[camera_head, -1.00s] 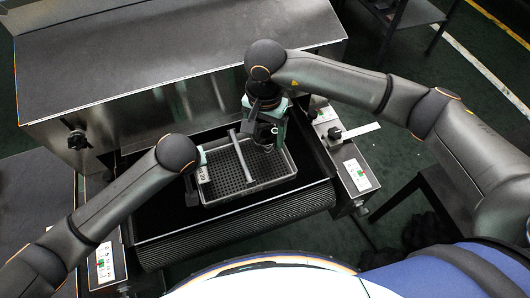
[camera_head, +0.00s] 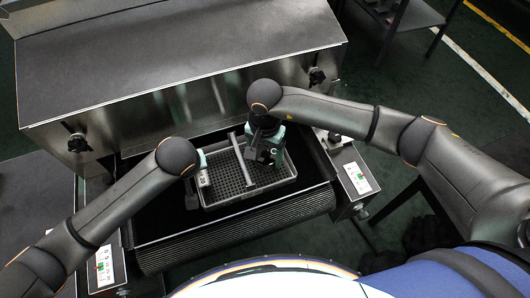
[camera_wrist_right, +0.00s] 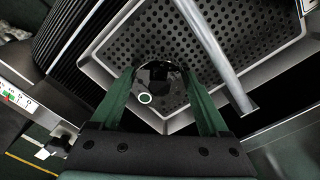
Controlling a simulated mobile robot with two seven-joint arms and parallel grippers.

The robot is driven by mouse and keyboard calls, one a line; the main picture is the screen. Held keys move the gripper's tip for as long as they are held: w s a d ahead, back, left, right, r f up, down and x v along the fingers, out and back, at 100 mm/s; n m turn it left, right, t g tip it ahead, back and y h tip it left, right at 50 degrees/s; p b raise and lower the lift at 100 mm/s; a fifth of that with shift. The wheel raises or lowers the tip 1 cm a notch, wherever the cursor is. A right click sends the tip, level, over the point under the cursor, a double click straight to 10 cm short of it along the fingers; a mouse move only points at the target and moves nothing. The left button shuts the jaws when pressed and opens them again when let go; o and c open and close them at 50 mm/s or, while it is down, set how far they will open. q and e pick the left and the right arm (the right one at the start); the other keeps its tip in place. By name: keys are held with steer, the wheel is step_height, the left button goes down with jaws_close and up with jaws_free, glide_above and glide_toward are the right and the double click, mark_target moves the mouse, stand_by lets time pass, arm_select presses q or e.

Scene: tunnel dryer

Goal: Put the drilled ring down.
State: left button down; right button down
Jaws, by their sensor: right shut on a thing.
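The drilled ring (camera_wrist_right: 160,75) is dark and glossy, with a small pale round mark at its lower left. In the right wrist view it sits between the two green fingers of my right gripper (camera_wrist_right: 165,88), which is shut on it, over the perforated tray floor. In the head view my right gripper (camera_head: 268,157) is inside the right part of the grey tray (camera_head: 246,193) and mostly hides the ring. I cannot tell whether the ring touches the floor. My left gripper (camera_head: 200,172) is at the tray's left rim; its fingers are too unclear to judge.
A grey bar (camera_head: 242,160) crosses the tray, left of my right gripper. The tray is on the dark belt (camera_head: 165,215) before the steel dryer housing (camera_head: 180,60). Black knobs (camera_head: 317,75) stick out of the housing front. The tray floor before the gripper looks clear.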

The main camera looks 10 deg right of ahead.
mark_target(265, 155)
jaws_free()
step_height(265, 155, up, 12)
stand_by(0.6)
steer(key=shift+r, duration=0.1)
arm_select(q)
steer(key=c, duration=1)
jaws_free()
